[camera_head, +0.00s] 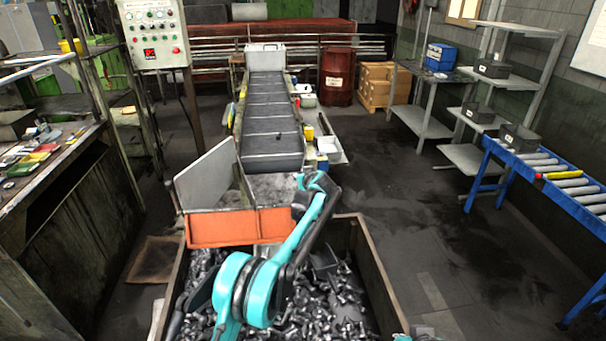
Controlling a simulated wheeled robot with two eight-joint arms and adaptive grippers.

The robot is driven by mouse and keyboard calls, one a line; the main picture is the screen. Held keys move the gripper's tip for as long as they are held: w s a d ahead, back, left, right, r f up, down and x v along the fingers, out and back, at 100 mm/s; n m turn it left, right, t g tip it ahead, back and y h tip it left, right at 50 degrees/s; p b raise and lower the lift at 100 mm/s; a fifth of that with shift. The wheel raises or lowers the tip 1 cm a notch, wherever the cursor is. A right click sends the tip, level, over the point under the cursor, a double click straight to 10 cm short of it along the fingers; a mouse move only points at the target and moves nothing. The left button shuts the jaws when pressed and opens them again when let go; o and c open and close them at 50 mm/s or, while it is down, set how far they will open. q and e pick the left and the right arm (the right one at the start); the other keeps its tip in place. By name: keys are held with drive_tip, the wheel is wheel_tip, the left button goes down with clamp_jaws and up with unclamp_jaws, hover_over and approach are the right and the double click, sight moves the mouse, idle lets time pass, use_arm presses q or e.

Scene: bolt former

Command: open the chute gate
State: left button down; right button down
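The chute gate looks to be the orange plate (235,228) across the near end of the grey chute (215,190). It stands upright, closing off the chute mouth above the bin. My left arm, teal and black, reaches up over the bin from the bottom of the view. My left gripper (300,208) is at the right end of the orange plate. Its dark fingers are small and partly hidden by the wrist, so I cannot tell whether they touch the plate or are closed. My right gripper is not in view; only a bit of teal shows at the bottom edge.
A bin (376,265) full of dark bolts lies below the chute. A conveyor (270,115) leads down to the chute. A control panel (155,35) and workbench stand left, a blue roller table (540,180) right. The floor (430,220) right of the bin is clear.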

use_arm(q)
drive_tip(key=shift+w+a+g+p, duration=0.1)
drive_tip(key=shift+w+g+p, duration=0.8)
drive_tip(key=shift+p, duration=0.3)
drive_tip(key=shift+w, duration=0.1)
drive_tip(key=c, duration=1.3)
unclamp_jaws()
drive_tip(key=v, duration=1.2)
drive_tip(key=shift+a+f, duration=0.1)
